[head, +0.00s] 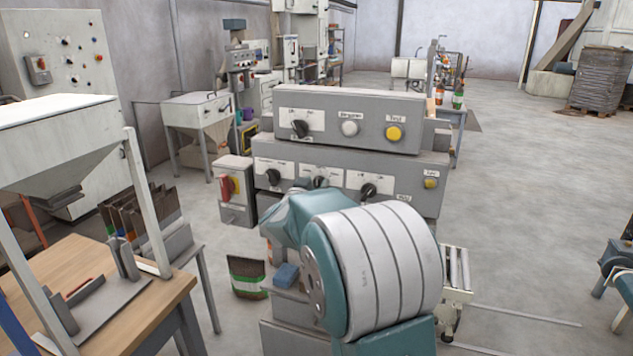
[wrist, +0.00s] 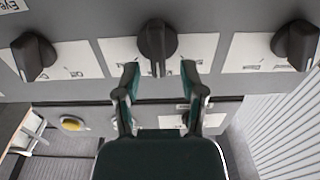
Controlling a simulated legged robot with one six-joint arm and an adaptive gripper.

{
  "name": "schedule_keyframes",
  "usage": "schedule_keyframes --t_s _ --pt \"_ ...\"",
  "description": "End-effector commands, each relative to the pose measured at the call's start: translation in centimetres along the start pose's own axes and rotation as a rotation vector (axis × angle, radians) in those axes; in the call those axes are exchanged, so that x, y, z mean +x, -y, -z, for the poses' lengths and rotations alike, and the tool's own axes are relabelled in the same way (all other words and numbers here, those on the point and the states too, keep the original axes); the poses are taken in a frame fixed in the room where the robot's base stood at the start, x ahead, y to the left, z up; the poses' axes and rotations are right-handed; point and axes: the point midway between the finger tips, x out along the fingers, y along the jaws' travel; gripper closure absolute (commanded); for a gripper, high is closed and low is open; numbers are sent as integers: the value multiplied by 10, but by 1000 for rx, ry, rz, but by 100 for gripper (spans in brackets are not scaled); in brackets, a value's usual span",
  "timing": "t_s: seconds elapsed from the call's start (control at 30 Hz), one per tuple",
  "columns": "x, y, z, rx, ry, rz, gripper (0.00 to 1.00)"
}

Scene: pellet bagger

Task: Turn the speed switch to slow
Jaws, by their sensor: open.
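The lower grey control box carries three black rotary switches: left (head: 273,177), middle (head: 320,182) and right (head: 368,190). Their labels are too small to read, so I cannot tell which is the speed switch. The wrist view shows three black switches close up, and the middle one (wrist: 157,42) lies ahead of my gripper (wrist: 159,82). My gripper is open and empty, its fingertips either side of that switch's lower end. I cannot tell whether they touch it. That switch's pointer is about vertical in the wrist view. In the head view my arm hides the gripper.
The upper grey box (head: 345,95) has a black switch (head: 300,129), a white button (head: 349,127) and a yellow button (head: 393,133). A wooden table (head: 150,310) is at front left. Open floor lies to the right.

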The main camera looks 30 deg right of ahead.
Motion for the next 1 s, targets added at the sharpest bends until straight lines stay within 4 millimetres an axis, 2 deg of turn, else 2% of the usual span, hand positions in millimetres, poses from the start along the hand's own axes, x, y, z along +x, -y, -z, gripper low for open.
schedule_keyframes --t_s 0.13,0.4,0.47,0.5,0.53,1.0 --pt "11 -1 0 0 -1 -1 47" --pt "12 0 0 0 -1 0 47" --pt "12 0 0 0 -1 0 74" --pt "12 0 0 0 -1 0 92" --pt "12 0 0 0 -1 0 100" --pt "13 1 0 -33 1 2 100"
